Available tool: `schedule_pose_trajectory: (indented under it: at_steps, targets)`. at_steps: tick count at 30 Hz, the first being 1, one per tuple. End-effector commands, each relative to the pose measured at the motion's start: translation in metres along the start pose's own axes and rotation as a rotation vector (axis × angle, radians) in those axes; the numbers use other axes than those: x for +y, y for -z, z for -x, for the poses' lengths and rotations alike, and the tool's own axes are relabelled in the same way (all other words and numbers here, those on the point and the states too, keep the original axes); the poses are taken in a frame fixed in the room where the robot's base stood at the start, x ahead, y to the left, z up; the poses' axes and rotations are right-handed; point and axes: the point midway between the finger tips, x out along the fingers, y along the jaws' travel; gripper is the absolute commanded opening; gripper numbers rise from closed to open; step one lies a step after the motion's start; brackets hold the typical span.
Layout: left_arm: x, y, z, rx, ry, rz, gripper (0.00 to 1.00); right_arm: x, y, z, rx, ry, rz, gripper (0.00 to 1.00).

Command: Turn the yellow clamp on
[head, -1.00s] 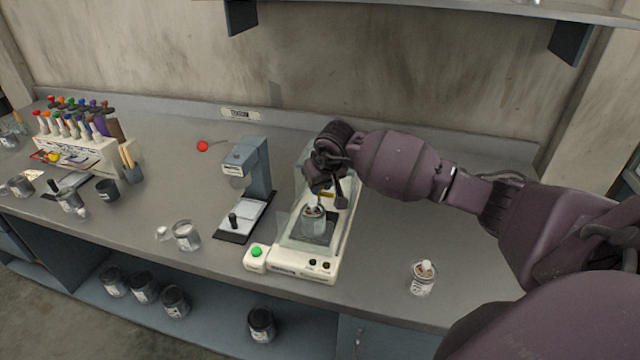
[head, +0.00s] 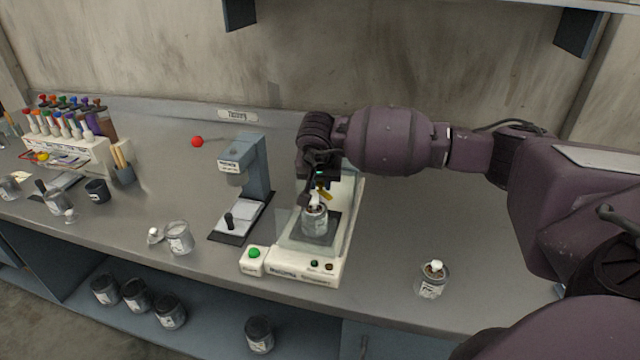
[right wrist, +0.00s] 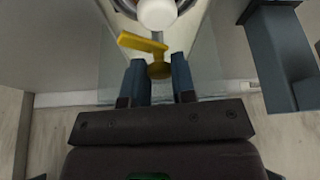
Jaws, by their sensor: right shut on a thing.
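The yellow clamp (head: 324,191) is on the white machine with clear panels, just above a small jar (head: 315,221) with a white top. In the right wrist view the clamp (right wrist: 143,42) shows as a yellow lever slanting from a round hub. My right gripper (right wrist: 161,80) has its two fingers on either side of the hub and is shut on it. In the head view the right gripper (head: 316,190) comes down over the machine and partly hides the clamp. My left gripper is not in view.
The machine's base (head: 290,268) has a green button (head: 254,253) at its front left. A grey-blue press (head: 255,165) stands to its left. A red ball-shaped knob (head: 197,141) lies behind.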

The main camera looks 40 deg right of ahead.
Motion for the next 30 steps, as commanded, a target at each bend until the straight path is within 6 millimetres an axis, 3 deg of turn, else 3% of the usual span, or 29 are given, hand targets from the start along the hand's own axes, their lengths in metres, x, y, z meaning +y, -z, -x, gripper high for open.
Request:
schedule_pose_trajectory:
  at_steps: [18,30]
  targets:
    - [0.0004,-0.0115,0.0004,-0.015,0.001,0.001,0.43,-0.0027,0.0011,0.0003,0.0,-0.222,-0.538,0.01]
    - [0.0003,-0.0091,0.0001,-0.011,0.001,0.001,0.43,-0.0036,0.0018,0.0008,-0.001,-0.325,-0.791,0.01]
